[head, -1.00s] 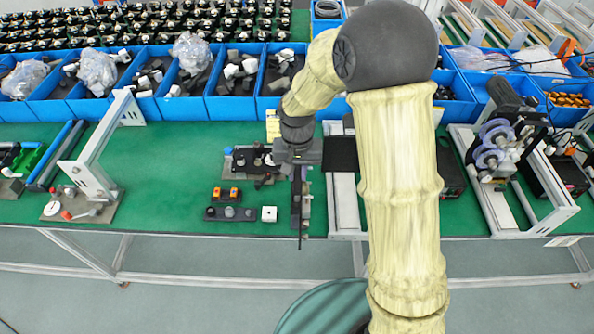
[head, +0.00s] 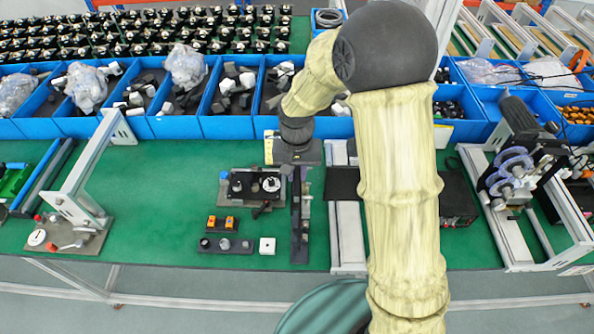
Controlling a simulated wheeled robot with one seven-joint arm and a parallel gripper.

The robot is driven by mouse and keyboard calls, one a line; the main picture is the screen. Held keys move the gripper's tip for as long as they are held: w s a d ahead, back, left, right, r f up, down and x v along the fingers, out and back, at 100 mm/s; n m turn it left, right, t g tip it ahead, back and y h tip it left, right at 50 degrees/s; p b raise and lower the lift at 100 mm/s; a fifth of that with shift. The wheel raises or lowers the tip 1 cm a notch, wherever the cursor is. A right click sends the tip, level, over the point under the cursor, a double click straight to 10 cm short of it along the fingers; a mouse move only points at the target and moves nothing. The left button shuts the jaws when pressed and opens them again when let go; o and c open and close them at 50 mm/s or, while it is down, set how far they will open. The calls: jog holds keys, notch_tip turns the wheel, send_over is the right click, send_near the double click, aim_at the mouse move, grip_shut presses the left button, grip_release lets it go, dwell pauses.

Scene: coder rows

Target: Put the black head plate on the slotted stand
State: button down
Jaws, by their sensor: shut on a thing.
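My gripper (head: 296,168) points down over the bench, right of the middle fixture, and is shut on the black head plate (head: 296,198). The plate shows only as a narrow dark strip below the gripper, nearly edge-on. A long dark piece (head: 300,243), which looks like the slotted stand, lies below it near the front edge of the bench. The strip and this piece overlap in the picture, so I cannot tell whether they touch. The fingertips are too small and dark to see clearly.
A fixture with a white disc (head: 271,184) stands left of my gripper. An orange-button block (head: 223,223), a dark bar (head: 225,245) and a white cube (head: 267,246) lie in front. Blue bins (head: 230,126) line the back. Green bench (head: 160,200) is free farther left.

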jog(key=shift+r, duration=0.1)
jog(key=shift+f+b, duration=1.5)
jog(key=shift+f, duration=0.6)
jog(key=shift+f+b, duration=0.75)
jog(key=shift+f, duration=0.35)
jog(key=shift+f+b, duration=0.65)
jog(key=shift+f, duration=0.05)
jog(key=shift+f, duration=0.1)
